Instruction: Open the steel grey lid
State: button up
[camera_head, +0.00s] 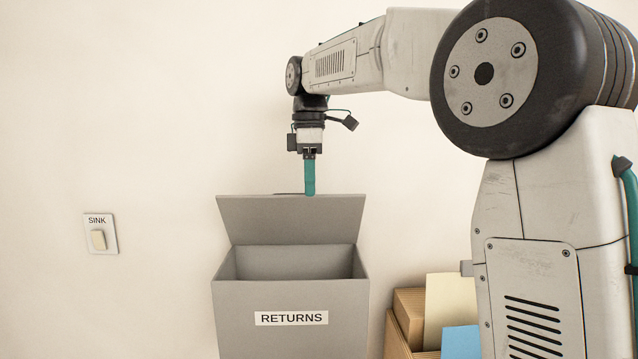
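The steel grey lid (290,220) belongs to a grey box (290,335) labelled RETURNS. The lid stands raised at the back of the box, tilted up and back, and the box's opening shows. My gripper (310,192) points down at the lid's upper edge, right of its middle. One teal finger shows, its tip at or just in front of that edge. I cannot tell whether it touches the lid. The other finger is not distinguishable, so the gripper's opening cannot be judged.
A SINK switch (99,238) is on the pale wall at left. Right of the box is a cardboard box (400,335) with a cream sheet (450,305) and a blue item (461,342). My arm fills the right side.

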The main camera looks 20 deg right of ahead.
jog(key=s, duration=0.5)
jog(key=shift+a+r, duration=0.15)
jog(key=shift+r, duration=0.05)
jog(key=shift+d+r, duration=0.1)
jog(key=shift+d, duration=0.1)
jog(key=c, duration=0.5)
jog(key=shift+s+d+r+m+t+y, duration=0.15)
jog(key=shift+d+r+t, duration=0.2)
jog(key=shift+d, duration=0.1)
jog(key=shift+s+d+r+m+t+y, duration=0.15)
jog(key=shift+d+r+t, duration=0.1)
jog(key=shift+d+t, duration=0.15)
grip_shut()
jog(key=t+y, duration=0.1)
jog(key=t, duration=0.5)
send_near(299, 203)
notch_tip(299, 203, up, 3)
jog(key=w, duration=0.1)
jog(key=shift+m, duration=0.3)
jog(key=x, duration=1)
jog(key=shift+w+d, duration=0.1)
jog(key=shift+d, duration=0.2)
